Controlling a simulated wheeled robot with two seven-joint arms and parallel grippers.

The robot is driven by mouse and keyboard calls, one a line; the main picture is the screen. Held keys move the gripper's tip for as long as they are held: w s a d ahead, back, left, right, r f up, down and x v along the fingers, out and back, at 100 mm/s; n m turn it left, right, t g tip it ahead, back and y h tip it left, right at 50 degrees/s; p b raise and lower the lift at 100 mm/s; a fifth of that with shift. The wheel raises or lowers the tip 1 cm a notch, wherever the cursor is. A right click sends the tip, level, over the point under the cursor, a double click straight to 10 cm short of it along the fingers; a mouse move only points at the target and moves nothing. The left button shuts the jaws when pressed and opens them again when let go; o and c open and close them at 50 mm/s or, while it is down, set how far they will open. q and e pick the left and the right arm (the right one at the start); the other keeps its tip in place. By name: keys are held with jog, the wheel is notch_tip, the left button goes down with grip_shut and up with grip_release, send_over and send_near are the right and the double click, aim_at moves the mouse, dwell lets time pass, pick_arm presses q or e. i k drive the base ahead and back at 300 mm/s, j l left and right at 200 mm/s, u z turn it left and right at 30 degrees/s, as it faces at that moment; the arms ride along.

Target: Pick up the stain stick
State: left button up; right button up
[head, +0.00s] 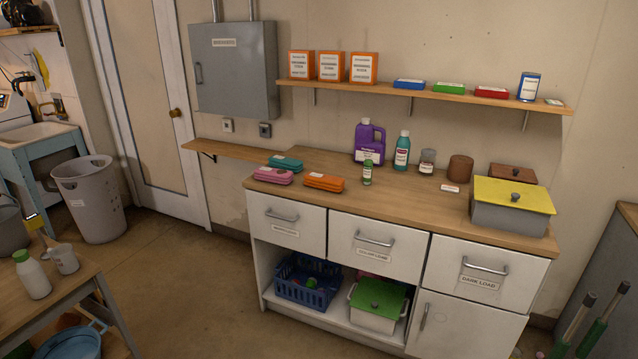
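No thing is plainly readable as the stain stick. A small slim container with a green top and pale label (367,173) stands upright near the counter's front edge, in front of a purple jug (368,142). A small white item (450,188) lies on the counter in front of a brown jar (460,168). The labels are too small to read, so I cannot tell whether either is the stick. Neither of my grippers shows in the head view.
The wooden counter (410,198) also holds a teal bottle (402,151), a glass jar (427,161), folded cloths (325,182) and a grey box with a yellow lid (512,208). A shelf (430,94) hangs above. The floor (190,290) left of the cabinet is open.

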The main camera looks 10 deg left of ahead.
aim_at(368, 163)
jog(key=i+z, duration=0.15)
jog(key=z, duration=0.2)
jog(key=i+j+z, duration=0.15)
jog(key=z, duration=0.2)
jog(key=i+j+z, duration=0.15)
jog(key=z, duration=0.2)
jog(key=i+j+z, duration=0.1)
jog(key=i+j, duration=0.35)
jog(key=i+j+z, duration=0.1)
jog(key=i+j, duration=0.3)
jog(key=i+j+z, duration=0.1)
jog(key=i+j, duration=0.35)
jog(key=j, duration=0.2)
jog(key=i+j+z, duration=0.1)
jog(key=i+j, duration=0.25)
jog(key=j, duration=0.2)
